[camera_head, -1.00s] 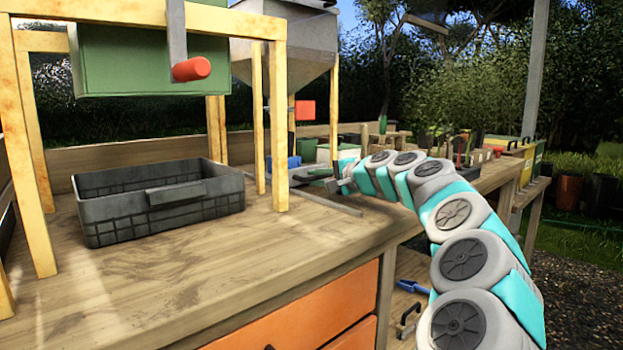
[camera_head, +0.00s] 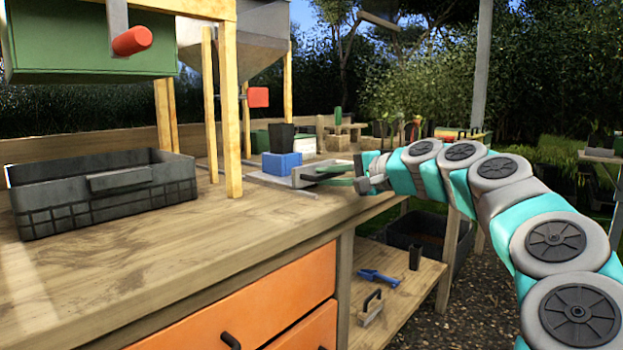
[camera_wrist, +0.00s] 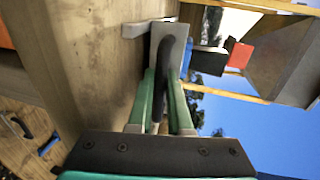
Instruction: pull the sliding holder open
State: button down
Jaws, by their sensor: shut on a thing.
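The sliding holder (camera_head: 303,178) is a grey piece at bench level near the right front edge in the head view. A blue block (camera_head: 281,163) and a black pot (camera_head: 282,138) show at it; I cannot tell how they rest. In the wrist view the grey plate of the holder (camera_wrist: 158,32) has a dark curved handle (camera_wrist: 172,58). My gripper (camera_head: 326,174) reaches in from the right. Its green fingers (camera_wrist: 164,98) lie on both sides of the handle, shut on it. The contact is partly hidden, and I cannot tell how far the holder is out.
A black crate (camera_head: 100,200) stands on the bench at the left, under a wooden frame. A metal hopper (camera_head: 245,50) with a red handle (camera_head: 258,97) stands behind. Orange drawers (camera_head: 240,310) are below. A low shelf (camera_head: 400,290) holds tools.

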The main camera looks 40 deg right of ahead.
aim_at(343, 196)
jog(key=shift+f+b+v, duration=0.2)
jog(key=shift+v, duration=0.7)
jog(key=shift+f+b+v, duration=0.15)
jog(key=shift+v, duration=0.75)
jog(key=shift+s, duration=0.1)
jog(key=c, duration=1.1)
grip_release()
jog(key=v, duration=0.8)
